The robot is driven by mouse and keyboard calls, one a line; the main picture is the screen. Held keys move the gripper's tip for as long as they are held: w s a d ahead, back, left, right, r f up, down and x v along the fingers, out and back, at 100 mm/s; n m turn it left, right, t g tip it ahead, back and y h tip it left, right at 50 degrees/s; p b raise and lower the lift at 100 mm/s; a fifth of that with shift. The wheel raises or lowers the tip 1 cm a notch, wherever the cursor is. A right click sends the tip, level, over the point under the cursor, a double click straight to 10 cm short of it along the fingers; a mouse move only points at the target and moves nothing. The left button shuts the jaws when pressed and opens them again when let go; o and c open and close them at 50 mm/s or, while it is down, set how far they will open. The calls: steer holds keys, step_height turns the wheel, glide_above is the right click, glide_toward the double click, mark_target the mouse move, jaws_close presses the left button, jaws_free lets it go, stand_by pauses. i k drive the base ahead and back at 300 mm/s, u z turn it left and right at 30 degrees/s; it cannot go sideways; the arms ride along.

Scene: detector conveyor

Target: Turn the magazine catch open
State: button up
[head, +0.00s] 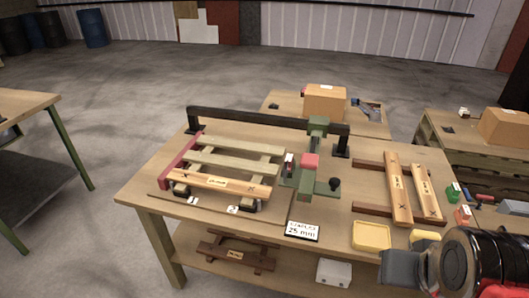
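A green tool head with a red block (309,161) stands on the workbench, under a dark overhead rail (265,117). A black knob (335,184) sits on a green base at its right. A small red and black part (289,164) is at its left. I cannot tell which of these is the magazine catch or how it is turned. A white card (302,230) reading "25 mm" lies in front. My gripper (400,268) shows at the bottom right, grey and dark, apart from the green tool; its fingertips are not clear enough to tell open from shut.
A slatted wooden pallet (232,158) lies left of the tool. Loose planks (398,190), a yellow tray (371,236) and green and red small items (453,192) lie on the right. Other tables with cardboard boxes (325,102) stand behind.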

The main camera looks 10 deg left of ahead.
mark_target(285, 172)
steer(key=u, duration=0.35)
steer(key=i, duration=0.55)
steer(key=u, duration=0.9)
steer(key=i, duration=0.65)
steer(key=u, duration=0.45)
